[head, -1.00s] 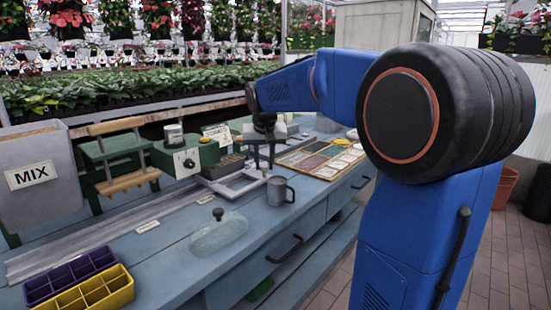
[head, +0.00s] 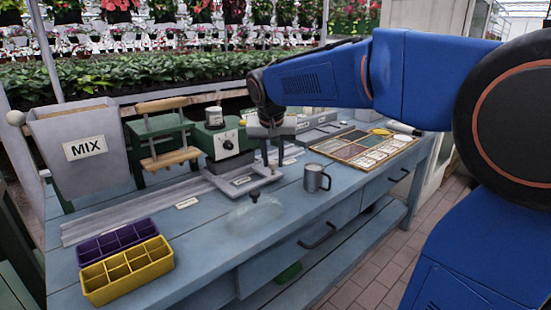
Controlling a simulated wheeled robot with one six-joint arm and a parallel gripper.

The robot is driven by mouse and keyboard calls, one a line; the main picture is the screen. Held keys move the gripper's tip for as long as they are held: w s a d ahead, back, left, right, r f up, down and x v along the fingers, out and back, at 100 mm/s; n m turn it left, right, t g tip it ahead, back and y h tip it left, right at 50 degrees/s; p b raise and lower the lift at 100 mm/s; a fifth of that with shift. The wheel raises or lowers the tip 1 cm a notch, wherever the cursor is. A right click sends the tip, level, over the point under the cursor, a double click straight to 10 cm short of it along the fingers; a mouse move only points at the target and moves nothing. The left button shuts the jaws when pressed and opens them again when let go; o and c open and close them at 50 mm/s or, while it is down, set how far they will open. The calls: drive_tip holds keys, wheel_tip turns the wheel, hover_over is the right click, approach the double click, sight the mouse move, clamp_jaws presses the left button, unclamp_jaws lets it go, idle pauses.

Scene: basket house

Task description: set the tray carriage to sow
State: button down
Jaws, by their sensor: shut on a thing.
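The tray carriage (head: 236,191) is a flat grey open frame on the bench, at the right end of the visible pale rail. It lies in front of the green machine with a dial (head: 228,145). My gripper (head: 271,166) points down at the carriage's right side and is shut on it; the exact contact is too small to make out. Small labels lie along the rail, one to the left of the carriage (head: 186,203) and one to its right (head: 290,162); I cannot read their words.
A grey mug (head: 313,179) stands close to the right of the carriage. A clear cover (head: 255,212) lies in front. A grey MIX hopper (head: 80,150), a green press (head: 160,138) and purple (head: 118,243) and yellow (head: 128,271) cell trays are at left. The rail (head: 130,212) is bare there.

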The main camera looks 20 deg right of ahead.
drive_tip(key=c, duration=1.4)
unclamp_jaws()
drive_tip(key=shift+c, duration=0.2)
drive_tip(key=v, duration=1.7)
drive_tip(key=shift+r, duration=0.15)
drive_tip(key=shift+s, duration=0.15)
drive_tip(key=s+d+f+n+y, duration=0.1)
drive_tip(key=s+d+f+n, duration=0.1)
drive_tip(key=s+f, duration=1.1)
drive_tip(key=s+d+f+n, duration=0.1)
drive_tip(key=s+f+n, duration=0.2)
drive_tip(key=s+f, duration=0.9)
wheel_tip(320, 180, down, 4)
drive_tip(key=shift+s+d+f+t+y, duration=0.1)
drive_tip(key=shift+s+d+t+y, duration=0.25)
drive_tip(key=shift+s+t+y, duration=0.05)
